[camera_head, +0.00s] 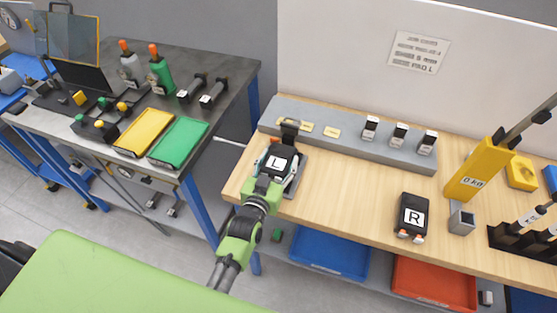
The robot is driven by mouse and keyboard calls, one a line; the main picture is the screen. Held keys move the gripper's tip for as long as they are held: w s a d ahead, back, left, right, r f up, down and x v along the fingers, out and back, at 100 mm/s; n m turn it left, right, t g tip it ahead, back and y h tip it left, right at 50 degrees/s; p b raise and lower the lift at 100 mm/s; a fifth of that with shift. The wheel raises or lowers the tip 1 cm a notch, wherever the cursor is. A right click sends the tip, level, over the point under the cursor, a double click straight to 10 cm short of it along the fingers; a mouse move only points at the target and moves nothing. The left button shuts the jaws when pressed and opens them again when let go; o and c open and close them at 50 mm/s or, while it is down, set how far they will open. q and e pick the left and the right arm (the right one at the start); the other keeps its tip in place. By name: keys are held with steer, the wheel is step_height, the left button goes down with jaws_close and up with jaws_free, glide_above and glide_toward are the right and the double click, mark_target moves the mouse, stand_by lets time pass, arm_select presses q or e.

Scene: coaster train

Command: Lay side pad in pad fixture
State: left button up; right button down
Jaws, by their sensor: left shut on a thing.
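A black block with a white L label (274,162), which looks like a side pad, is between the fingers of my left gripper (276,176) at the left end of the wooden bench. The gripper is shut on it. A grey plate (300,184), probably the pad fixture, shows beside and partly under the block; the gripper and block hide much of it. I cannot tell whether the block rests on the plate. A similar black block with an R label (412,214) lies on the bench to the right. My right gripper is not in view.
A grey rail (348,141) with small yellow plates and several black pieces runs along the bench's back. A yellow post (478,170) and a grey square holder (461,219) stand at the right. The bench middle (355,185) is clear. A grey table (222,62) holds green and yellow trays.

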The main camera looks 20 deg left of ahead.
arm_select(q)
steer(key=shift+f+b, duration=0.75)
steer(key=shift+f, duration=0.25)
stand_by(0.4)
steer(key=o, duration=1.5)
steer(key=shift+c, duration=0.2)
steer(key=shift+f, duration=0.15)
steer(key=shift+r+p, duration=3.95)
steer(key=shift+r, duration=0.2)
steer(key=shift+f, duration=0.1)
